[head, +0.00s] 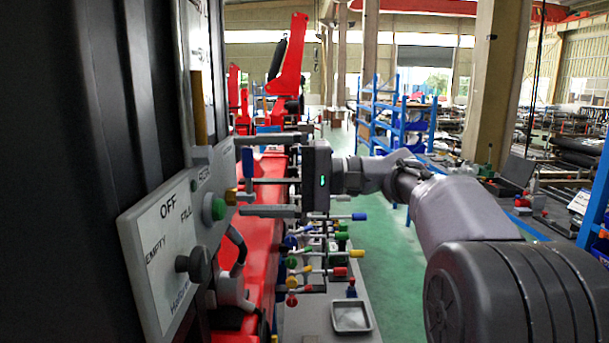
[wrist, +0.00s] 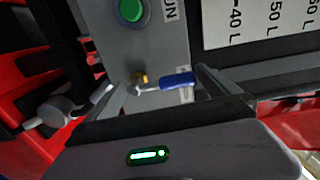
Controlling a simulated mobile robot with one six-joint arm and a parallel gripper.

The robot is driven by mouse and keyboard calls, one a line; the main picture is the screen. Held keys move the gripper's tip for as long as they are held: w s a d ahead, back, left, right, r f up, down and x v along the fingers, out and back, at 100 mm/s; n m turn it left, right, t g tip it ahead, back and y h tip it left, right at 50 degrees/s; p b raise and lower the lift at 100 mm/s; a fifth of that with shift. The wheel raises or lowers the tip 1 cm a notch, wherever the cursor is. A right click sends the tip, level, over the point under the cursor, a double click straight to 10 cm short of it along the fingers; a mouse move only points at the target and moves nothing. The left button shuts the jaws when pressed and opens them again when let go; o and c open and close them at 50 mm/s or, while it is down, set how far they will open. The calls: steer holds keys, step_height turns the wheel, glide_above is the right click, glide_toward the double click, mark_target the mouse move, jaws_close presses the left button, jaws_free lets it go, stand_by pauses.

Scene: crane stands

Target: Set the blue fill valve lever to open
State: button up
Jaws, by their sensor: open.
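The fill valve lever (wrist: 178,80) has a blue handle. In the wrist view it points right from a brass fitting (wrist: 139,78) on a grey panel (wrist: 165,45). In the head view the blue lever (head: 247,162) stands up above the brass fitting (head: 232,196). My gripper (head: 240,176) is open at the panel, one finger above and one below. In the wrist view my gripper (wrist: 160,80) has the lever between its fingers, its blue end close to the right finger. I cannot tell whether they touch.
A green button (head: 219,208) sits beside the valve. A label plate reading OFF, FILL and EMPTY (head: 165,245) carries a dark selector knob (head: 190,264). Several coloured valve levers (head: 320,262) and a small grey tray (head: 351,316) stand below my arm.

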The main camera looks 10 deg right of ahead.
steer(key=s+d+p, duration=0.1)
steer(key=s+d, duration=0.2)
steer(key=d, duration=1.4)
steer(key=shift+s+p, duration=0.15)
steer(key=shift+p, duration=0.2)
steer(key=shift+a, duration=0.1)
steer(key=s+a+f+m+g+h+b, duration=0.1)
steer(key=s+a+f+m+h+b, duration=0.1)
steer(key=s+a+f+h, duration=0.8)
steer(key=s+f+t+h+b, duration=0.1)
steer(key=s+f+h, duration=0.1)
steer(key=s+f, duration=0.5)
steer(key=s+f+t+h, duration=0.2)
steer(key=s+f, duration=0.5)
steer(key=f, duration=0.5)
steer(key=shift+s+f+h+b, duration=0.25)
steer(key=shift+s+h+b, duration=0.15)
steer(key=shift+h, duration=0.4)
steer(key=shift+c, duration=0.4)
